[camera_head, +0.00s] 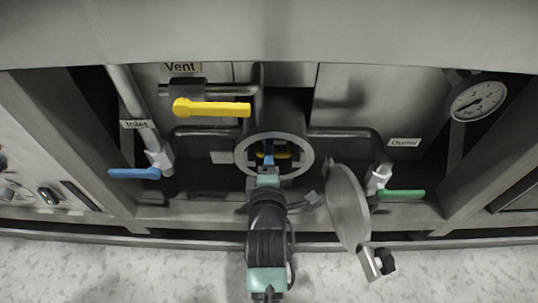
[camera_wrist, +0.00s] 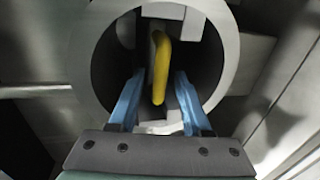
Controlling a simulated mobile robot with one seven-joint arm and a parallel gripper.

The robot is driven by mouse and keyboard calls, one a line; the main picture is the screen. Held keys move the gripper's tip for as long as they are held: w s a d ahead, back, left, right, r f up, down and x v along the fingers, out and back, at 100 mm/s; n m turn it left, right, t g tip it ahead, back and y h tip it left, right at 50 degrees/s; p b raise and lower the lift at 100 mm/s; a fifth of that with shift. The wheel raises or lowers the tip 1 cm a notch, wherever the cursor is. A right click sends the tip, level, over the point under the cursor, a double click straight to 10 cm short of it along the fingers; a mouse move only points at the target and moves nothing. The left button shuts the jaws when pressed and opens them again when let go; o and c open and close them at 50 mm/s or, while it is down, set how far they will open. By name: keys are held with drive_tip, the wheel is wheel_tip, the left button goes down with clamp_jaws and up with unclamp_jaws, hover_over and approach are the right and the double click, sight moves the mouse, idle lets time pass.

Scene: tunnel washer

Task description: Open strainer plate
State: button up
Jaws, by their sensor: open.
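A round flanged opening (camera_head: 240,157) sits low in the middle of the machine, and its rim (camera_wrist: 230,60) fills much of the wrist view. Inside it is an upright yellow handle (camera_wrist: 160,70) with grey parts at its top and bottom, likely the strainer plate's handle. In the head view the handle is mostly hidden behind my gripper (camera_head: 268,155). My gripper (camera_wrist: 158,88) is open, with its blue fingers reaching into the opening, one on each side of the handle. Gaps show between fingers and handle. The round lid (camera_head: 347,205) hangs swung open to the right.
A yellow vent lever (camera_head: 212,108) lies level above the opening. A blue inlet lever (camera_head: 135,173) is at left and a green lever (camera_head: 403,193) at right. The lid's clamp knob (camera_head: 385,262) sticks out at lower right. A gauge (camera_head: 478,100) is at upper right.

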drive_tip(key=shift+c, duration=0.2)
clamp_jaws()
idle(1.1)
